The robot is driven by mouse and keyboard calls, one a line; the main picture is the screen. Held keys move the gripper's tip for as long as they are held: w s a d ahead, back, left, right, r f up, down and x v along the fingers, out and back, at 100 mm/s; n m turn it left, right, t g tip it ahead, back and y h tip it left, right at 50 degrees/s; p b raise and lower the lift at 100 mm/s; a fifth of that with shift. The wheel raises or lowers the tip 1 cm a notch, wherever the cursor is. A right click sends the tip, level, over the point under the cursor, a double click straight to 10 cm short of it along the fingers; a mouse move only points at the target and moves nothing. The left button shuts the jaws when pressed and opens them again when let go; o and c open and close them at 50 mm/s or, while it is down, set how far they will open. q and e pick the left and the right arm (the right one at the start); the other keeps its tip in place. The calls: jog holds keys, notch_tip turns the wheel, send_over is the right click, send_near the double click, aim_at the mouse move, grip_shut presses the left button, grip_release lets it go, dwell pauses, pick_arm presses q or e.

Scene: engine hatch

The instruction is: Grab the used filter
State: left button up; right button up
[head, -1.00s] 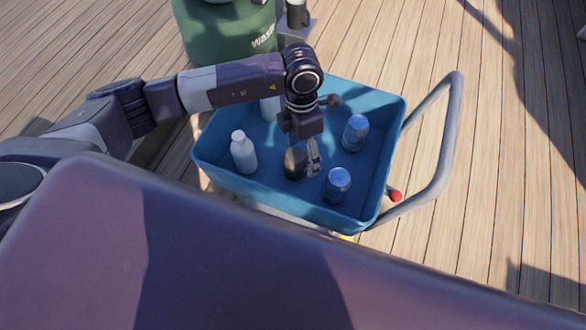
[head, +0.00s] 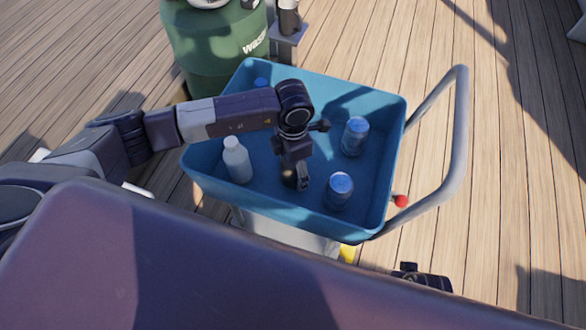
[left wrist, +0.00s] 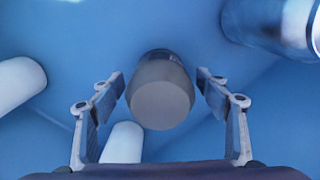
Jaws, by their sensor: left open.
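The used filter, a dark rounded cylinder (head: 288,179), stands in the blue bin, partly hidden by my left gripper (head: 299,184) in the head view. In the left wrist view, the filter (left wrist: 161,98) shows a grey round end and a darker body. My left gripper (left wrist: 160,80) is open, with one finger on each side of the filter and a visible gap on both sides. Its fingertips point down into the bin. The right gripper's fingers do not show.
The blue bin (head: 222,194) sits on a cart with a grey handle (head: 458,140). It also holds a white bottle (head: 237,162) and blue-topped cans (head: 354,138) (head: 339,191). A green waste barrel (head: 215,45) stands behind on the wooden deck.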

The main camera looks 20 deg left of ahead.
pick_arm(q)
jog(key=shift+f, duration=0.1)
jog(key=shift+c, duration=0.4)
jog(key=c, duration=1.4)
